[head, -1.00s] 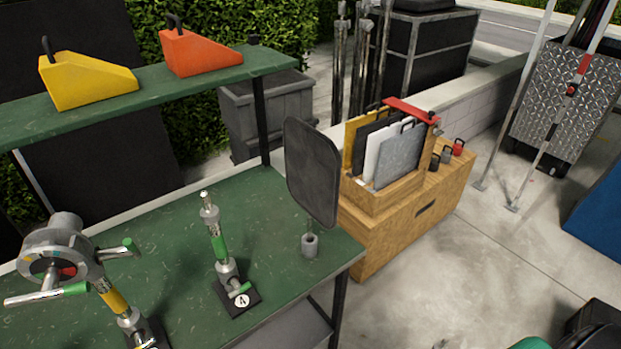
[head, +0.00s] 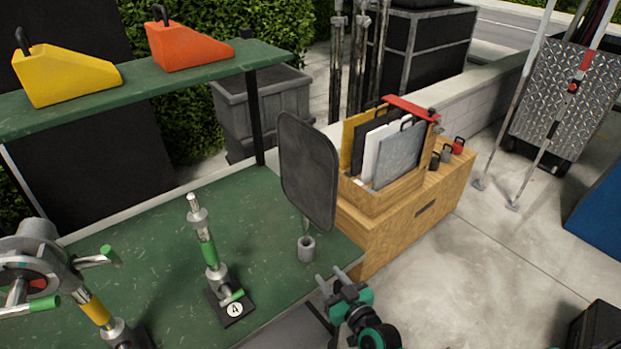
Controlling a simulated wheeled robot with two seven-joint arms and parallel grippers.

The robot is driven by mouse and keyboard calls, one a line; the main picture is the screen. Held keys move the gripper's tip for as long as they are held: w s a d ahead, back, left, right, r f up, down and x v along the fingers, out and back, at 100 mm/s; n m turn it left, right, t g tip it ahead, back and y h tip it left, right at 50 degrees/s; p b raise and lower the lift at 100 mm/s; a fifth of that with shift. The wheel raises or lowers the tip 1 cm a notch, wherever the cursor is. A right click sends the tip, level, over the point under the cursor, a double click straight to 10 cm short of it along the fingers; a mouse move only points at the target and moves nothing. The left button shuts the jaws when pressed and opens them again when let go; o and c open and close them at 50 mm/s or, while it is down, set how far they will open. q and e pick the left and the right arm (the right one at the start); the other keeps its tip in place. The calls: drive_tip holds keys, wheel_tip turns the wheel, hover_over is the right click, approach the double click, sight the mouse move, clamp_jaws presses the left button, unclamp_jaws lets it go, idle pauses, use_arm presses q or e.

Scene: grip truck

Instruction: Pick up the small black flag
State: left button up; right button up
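A small black flag (head: 307,170), a dark panel with rounded corners, stands upright at the right end of the green table (head: 270,203). Its thin rod goes down into a small grey metal socket (head: 306,248) on the table. My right gripper (head: 331,279) is at the table's front right edge, below and slightly right of the flag. Its two fingers are apart with nothing between them, and it does not touch the flag. My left gripper is not in view.
A wooden crate (head: 380,255) right of the flag holds several upright panels, one of them black. A stand with label 4 (head: 213,262) and a larger clamp stand (head: 40,270) are on the table's left. Yellow (head: 62,78) and orange (head: 185,48) wedges sit on the shelf.

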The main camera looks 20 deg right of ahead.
sight(307, 232)
drive_tip(key=shift+t, duration=0.5)
drive_tip(key=w+r, duration=0.1)
drive_tip(key=w, duration=0.2)
drive_tip(key=w+a+r+p, duration=0.1)
drive_tip(key=w+r, duration=0.1)
drive_tip(key=w+r+p, duration=0.1)
drive_tip(key=w, duration=0.2)
drive_tip(key=shift+w+a+r, duration=0.2)
drive_tip(key=shift+w+r, duration=0.2)
drive_tip(key=shift+w, duration=0.4)
drive_tip(key=w, duration=0.1)
drive_tip(key=w+p, duration=0.1)
drive_tip(key=w, duration=0.1)
drive_tip(key=shift+w+a+p, duration=0.1)
drive_tip(key=shift+a+p, duration=0.15)
drive_tip(key=shift+p, duration=0.05)
drive_tip(key=shift+w+a, duration=0.15)
drive_tip(key=shift+w, duration=0.4)
clamp_jaws()
